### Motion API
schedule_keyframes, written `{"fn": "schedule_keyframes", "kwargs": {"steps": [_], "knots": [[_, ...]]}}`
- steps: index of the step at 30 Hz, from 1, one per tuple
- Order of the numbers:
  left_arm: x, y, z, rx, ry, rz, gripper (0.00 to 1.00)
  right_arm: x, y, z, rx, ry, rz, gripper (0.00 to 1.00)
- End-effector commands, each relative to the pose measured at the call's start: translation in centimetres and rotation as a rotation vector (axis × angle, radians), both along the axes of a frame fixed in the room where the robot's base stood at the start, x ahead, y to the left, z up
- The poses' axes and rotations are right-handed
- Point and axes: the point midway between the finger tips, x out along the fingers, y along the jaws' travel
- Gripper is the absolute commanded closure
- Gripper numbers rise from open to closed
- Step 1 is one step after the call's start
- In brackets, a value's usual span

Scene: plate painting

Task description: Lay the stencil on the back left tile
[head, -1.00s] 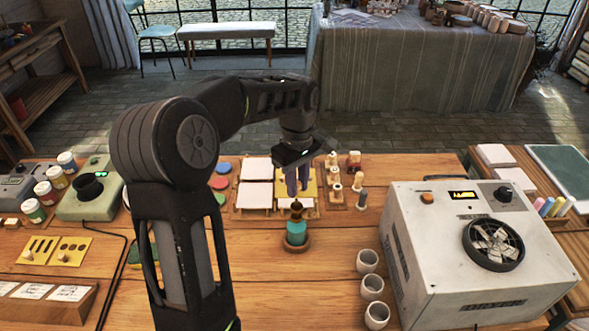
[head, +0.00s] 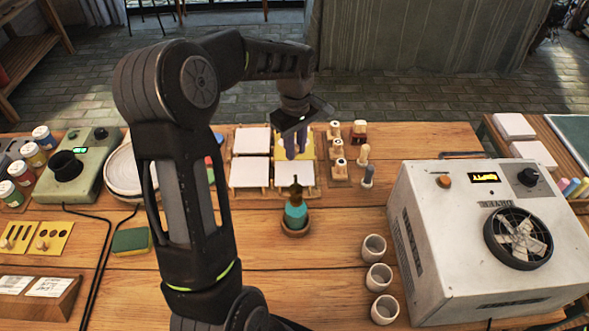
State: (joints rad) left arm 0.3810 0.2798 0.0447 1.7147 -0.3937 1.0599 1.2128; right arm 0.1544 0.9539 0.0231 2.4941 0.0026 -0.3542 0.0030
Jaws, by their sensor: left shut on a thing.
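A yellow stencil (head: 309,149) is at the back right place of a two-by-two set of white tiles, over the tile there. I cannot tell whether it rests on that tile or is just above it. My left gripper (head: 295,153) is shut on the stencil from above, and its fingers hide the grip. The back left tile (head: 251,140) is bare and white, just left of the stencil. The front left tile (head: 249,173) and front right tile (head: 294,174) are also bare. My right gripper is not in view.
A teal pot (head: 296,215) stands in front of the tiles. Wooden stamps (head: 338,149) stand to their right. A white dryer (head: 480,235) and several cups (head: 379,277) are at the right. Two yellow stencils (head: 54,237) lie at the left. My left arm crosses the left-centre.

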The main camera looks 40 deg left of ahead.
Motion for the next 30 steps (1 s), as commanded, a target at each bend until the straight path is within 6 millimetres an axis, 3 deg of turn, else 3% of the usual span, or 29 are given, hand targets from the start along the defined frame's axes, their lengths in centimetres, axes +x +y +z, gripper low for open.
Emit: {"fn": "schedule_keyframes", "kwargs": {"steps": [9,21,30], "knots": [[-0.1,-0.1,-5.0,-0.001,0.004,-0.001,1.00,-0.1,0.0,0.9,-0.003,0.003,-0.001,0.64],[0.0,0.0,-6.0,-0.001,0.002,0.000,1.00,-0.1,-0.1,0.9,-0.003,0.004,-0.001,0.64],[-0.1,0.0,-9.4,-0.002,0.002,0.000,1.00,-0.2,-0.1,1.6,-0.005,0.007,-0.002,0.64]]}}
